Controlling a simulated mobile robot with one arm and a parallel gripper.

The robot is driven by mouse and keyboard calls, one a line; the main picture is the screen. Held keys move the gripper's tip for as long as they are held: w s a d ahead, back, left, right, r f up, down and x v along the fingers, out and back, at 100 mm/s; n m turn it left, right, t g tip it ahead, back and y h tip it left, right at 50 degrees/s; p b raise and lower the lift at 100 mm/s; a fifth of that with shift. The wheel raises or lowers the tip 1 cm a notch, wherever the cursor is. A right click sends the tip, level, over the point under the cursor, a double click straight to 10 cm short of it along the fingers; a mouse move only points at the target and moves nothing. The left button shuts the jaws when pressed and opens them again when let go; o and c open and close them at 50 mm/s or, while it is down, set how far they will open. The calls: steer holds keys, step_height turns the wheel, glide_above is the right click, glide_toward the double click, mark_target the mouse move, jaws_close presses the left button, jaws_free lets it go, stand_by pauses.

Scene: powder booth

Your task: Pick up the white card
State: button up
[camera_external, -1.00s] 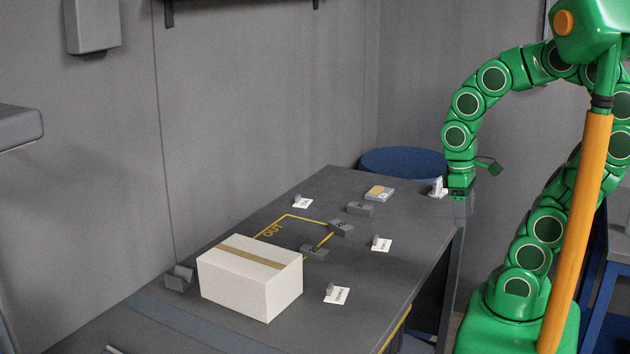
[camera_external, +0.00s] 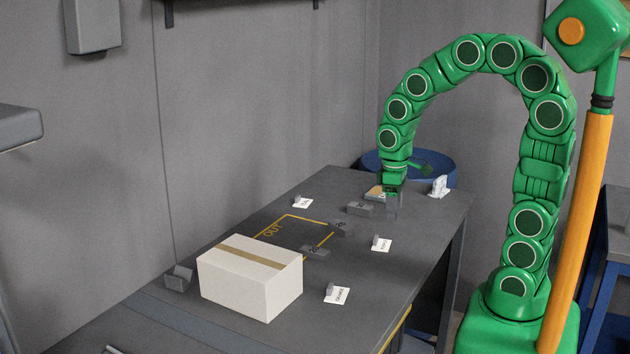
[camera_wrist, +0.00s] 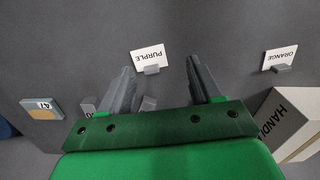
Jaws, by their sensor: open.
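Several small white cards with grey clips or blocks lie on the grey table. One (camera_external: 384,246) is at the table's right side; in the wrist view its label reads PURPLE (camera_wrist: 148,54). Another (camera_external: 343,296) is near the front right, labelled ORANGE in the wrist view (camera_wrist: 280,55). A third (camera_external: 302,204) is at the far left edge, its label too small to read. My gripper (camera_external: 392,208) is open and empty, pointing down over the table's far part. In the wrist view, the PURPLE card shows between and beyond my fingertips (camera_wrist: 161,62).
A white carton (camera_external: 246,285) with brown tape stands at the front left. Grey blocks (camera_external: 314,252) lie around a yellow outline marked OUT (camera_external: 287,215). A small tan-topped tile (camera_wrist: 43,109) lies near my gripper. A white object (camera_external: 438,188) stands at the far right corner.

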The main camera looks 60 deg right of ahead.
glide_above(375, 237)
steer(key=f, duration=0.1)
steer(key=d+f, duration=0.1)
steer(key=f, duration=0.1)
steer(key=shift+n, duration=0.3)
steer(key=shift+f, duration=1.35)
steer(key=shift+a+f, duration=0.25)
steer(key=shift+f, duration=1.1)
steer(key=shift+a+f, duration=0.2)
steer(key=shift+f, duration=1.1)
steer(key=shift+c, duration=0.5)
steer(key=c, duration=1)
steer(key=shift+r, duration=0.15)
